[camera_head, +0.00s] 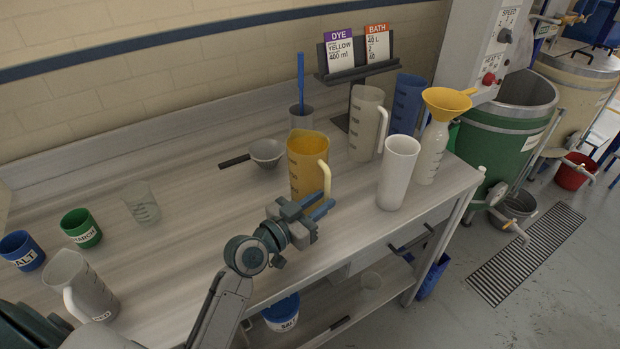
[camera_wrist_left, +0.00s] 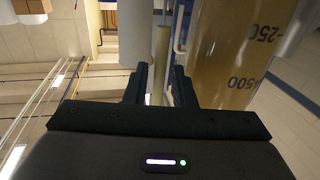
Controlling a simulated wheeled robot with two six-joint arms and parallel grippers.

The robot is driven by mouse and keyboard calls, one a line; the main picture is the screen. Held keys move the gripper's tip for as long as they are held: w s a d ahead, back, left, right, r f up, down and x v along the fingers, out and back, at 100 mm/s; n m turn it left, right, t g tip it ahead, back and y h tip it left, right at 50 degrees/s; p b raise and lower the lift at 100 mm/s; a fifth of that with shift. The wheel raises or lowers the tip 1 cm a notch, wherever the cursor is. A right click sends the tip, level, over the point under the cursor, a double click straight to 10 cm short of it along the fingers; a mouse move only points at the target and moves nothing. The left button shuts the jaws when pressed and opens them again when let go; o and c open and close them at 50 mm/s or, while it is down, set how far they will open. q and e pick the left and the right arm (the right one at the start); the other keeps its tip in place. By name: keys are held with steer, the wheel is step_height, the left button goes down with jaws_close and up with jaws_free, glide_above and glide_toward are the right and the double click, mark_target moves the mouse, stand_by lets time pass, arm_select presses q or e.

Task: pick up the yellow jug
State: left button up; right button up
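The yellow jug (camera_head: 307,163) stands upright on the grey bench, with its pale handle (camera_head: 326,180) toward the right front. My left gripper (camera_head: 318,207) is just in front of the jug, below and close to the handle. In the left wrist view, its two fingers (camera_wrist_left: 158,86) are apart, with the pale handle (camera_wrist_left: 160,58) lined up in the gap between them. The jug's marked yellow wall (camera_wrist_left: 232,50) fills the right of that view, beside the right finger. I cannot tell whether either finger touches the handle. My right gripper is not in view.
A white cup (camera_head: 398,174) stands right of the jug, near the bench edge. A beige jug (camera_head: 366,125) and a bottle with a yellow funnel (camera_head: 446,104) stand behind it.

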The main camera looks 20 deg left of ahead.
mark_target(325, 197)
arm_select(q)
steer(key=x, duration=0.1)
steer(key=p+x, duration=0.1)
steer(key=x, duration=0.1)
steer(key=shift+w+d+r+p, duration=0.15)
steer(key=shift+w+r+p, duration=0.15)
steer(key=shift+w+p, duration=0.05)
steer(key=shift+w+d+f, duration=0.15)
steer(key=shift+w, duration=0.15)
steer(key=shift+s, duration=0.1)
steer(key=shift+c, duration=0.4)
jaws_close()
